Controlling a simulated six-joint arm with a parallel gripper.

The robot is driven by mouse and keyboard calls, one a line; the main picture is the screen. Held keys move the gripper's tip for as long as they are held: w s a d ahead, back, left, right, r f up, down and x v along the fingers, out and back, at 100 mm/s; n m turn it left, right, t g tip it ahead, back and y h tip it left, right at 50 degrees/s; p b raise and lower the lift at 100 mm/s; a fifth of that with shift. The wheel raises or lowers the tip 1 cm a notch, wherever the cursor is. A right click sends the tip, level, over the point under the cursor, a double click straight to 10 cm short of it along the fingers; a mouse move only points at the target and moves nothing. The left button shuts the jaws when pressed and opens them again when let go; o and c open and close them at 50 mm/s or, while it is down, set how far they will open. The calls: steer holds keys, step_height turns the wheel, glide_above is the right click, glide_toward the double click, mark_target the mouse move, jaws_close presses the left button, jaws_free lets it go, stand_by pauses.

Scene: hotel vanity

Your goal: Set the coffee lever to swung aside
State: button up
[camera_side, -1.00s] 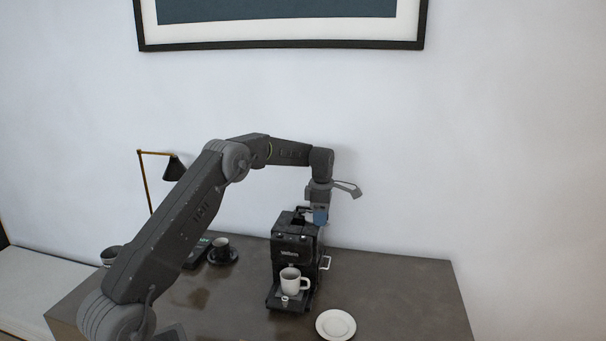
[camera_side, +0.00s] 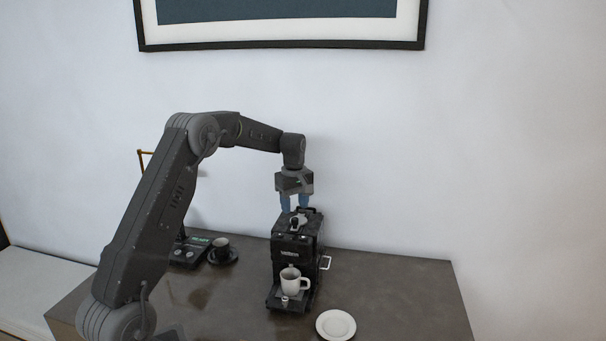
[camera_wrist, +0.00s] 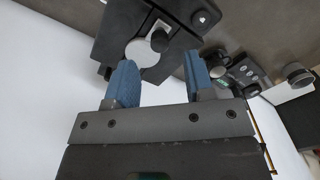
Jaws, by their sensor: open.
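The black coffee machine (camera_side: 291,252) stands on the dark counter, and its top shows in the wrist view (camera_wrist: 113,35). A small silver and dark lever-like part (camera_side: 295,221) is on its top. In the wrist view a dark knob (camera_wrist: 159,40) lies over a pale round part, just beyond the fingertips; I cannot tell which way the lever is swung. My gripper (camera_side: 294,207) points down above the machine's top, its blue fingers apart and empty. It also shows in the wrist view (camera_wrist: 160,65). I cannot tell whether the fingers touch the lever.
A white mug (camera_side: 289,277) stands on the machine's front tray. A white saucer (camera_side: 336,325) lies at the front right. A dark cup on a saucer (camera_side: 222,254) and a dark device with a green display (camera_side: 188,252) are to the left. The counter's right side is clear.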

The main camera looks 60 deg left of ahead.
step_height(320, 180, up, 10)
steer(key=s+d+r+m+t, duration=0.1)
steer(key=s+d+r+m, duration=0.2)
steer(key=d, duration=0.5)
steer(key=s+d+r+m+t, duration=0.1)
steer(key=s+d+r+m, duration=0.2)
steer(key=d, duration=0.5)
steer(key=shift+s+d+r+m+y, duration=0.15)
steer(key=shift+s+d+m+y, duration=0.25)
steer(key=shift+s+m, duration=0.5)
